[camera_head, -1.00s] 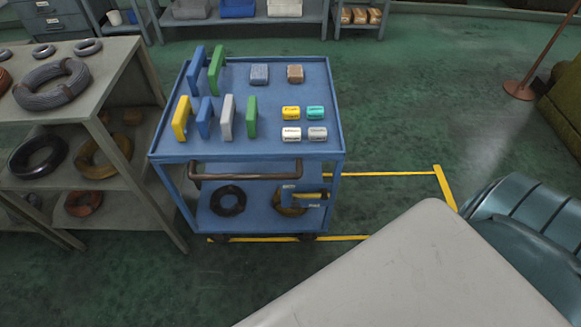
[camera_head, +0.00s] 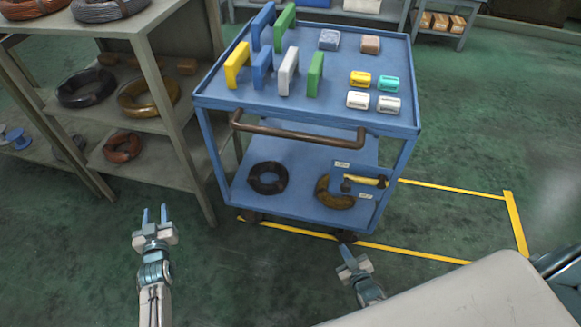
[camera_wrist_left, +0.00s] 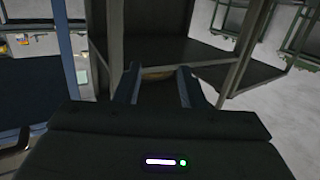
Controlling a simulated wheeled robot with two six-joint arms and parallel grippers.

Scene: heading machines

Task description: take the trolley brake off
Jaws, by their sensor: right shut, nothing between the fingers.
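The blue trolley (camera_head: 405,125) stands in front of me with a brown push bar (camera_head: 290,133) on its near side. A lever with a yellow handle (camera_head: 368,181) sits on a blue plate with small white labels at the trolley's lower right. The handle lies roughly level, pointing right; I cannot read the labels. My left gripper (camera_head: 154,212) is open and empty, left of the trolley and apart from it. Its parted fingers also show in the left wrist view (camera_wrist_left: 157,88). My right gripper (camera_head: 347,252) is shut and empty, below the lever near the trolley's foot.
Coloured blocks and handles stand on the trolley top; a black coil (camera_head: 267,178) and a brownish coil (camera_head: 335,196) lie on its lower shelf. A rack (camera_head: 168,150) with wire coils stands close on the left. Yellow floor tape (camera_head: 515,225) surrounds the trolley. A pale surface (camera_head: 470,295) fills the lower right.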

